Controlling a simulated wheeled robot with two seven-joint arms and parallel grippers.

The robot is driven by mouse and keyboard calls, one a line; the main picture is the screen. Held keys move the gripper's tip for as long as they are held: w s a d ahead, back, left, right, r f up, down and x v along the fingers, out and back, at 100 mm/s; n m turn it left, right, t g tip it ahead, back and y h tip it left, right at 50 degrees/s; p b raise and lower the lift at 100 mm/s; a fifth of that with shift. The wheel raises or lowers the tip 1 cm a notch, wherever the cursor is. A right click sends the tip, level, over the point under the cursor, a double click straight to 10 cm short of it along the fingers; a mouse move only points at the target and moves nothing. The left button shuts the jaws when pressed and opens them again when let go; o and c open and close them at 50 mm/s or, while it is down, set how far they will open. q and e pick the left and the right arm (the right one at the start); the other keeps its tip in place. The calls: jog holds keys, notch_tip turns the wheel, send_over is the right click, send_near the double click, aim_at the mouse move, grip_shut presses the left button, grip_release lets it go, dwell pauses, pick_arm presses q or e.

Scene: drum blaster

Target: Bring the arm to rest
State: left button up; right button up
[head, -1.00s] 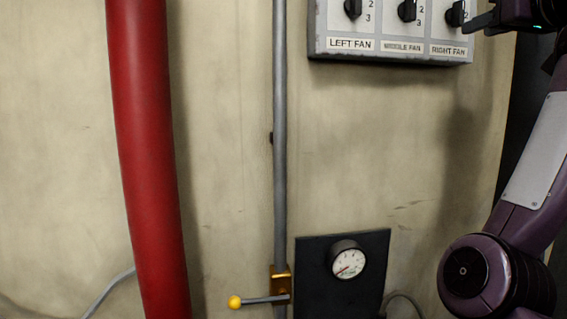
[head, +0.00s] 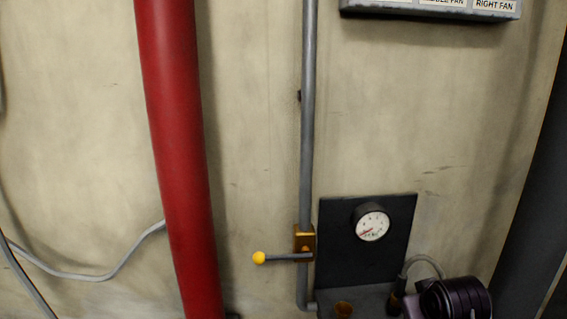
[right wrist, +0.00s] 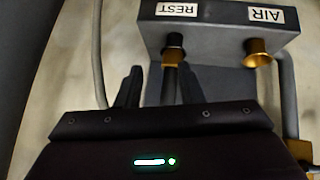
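The AIR side has an empty-looking brass fitting (right wrist: 258,54). In the head view my right arm shows at the lower right, its gripper hidden. My left gripper is out of view.
In the head view a thick red pipe (head: 180,150), a grey pipe (head: 308,120) with a yellow-knobbed lever (head: 259,258), and a gauge (head: 372,223) on a black panel (head: 338,250) stand along the wall. A fan switch box (head: 430,10) is above; a grey hose (head: 425,260) curves low right.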

jog(key=s+a+f+g+y, duration=0.1)
jog(key=s+a+f, duration=0.2)
jog(key=s+f, duration=0.35)
jog(key=s+a+f+g, duration=0.2)
jog(key=s+a+f, duration=0.1)
jog(key=s, duration=0.6)
jog(key=s+a+f+g+y, duration=0.1)
jog(key=s+a+f, duration=0.25)
jog(key=s, duration=0.35)
notch_tip(320, 180, down, 33)
jog(key=s+d+n+g+b, duration=0.1)
jog(key=s+g+b, duration=0.1)
jog(key=s+d+f, duration=0.1)
jog(key=s+f, duration=0.8)
jog(key=s+d+f, duration=0.2)
jog(key=s+f, duration=0.7)
jog(key=s, duration=0.1)
jog(key=shift+d+f+g+b, duration=0.15)
jog(key=shift+d+g+b, duration=0.15)
jog(key=shift+g+b, duration=0.1)
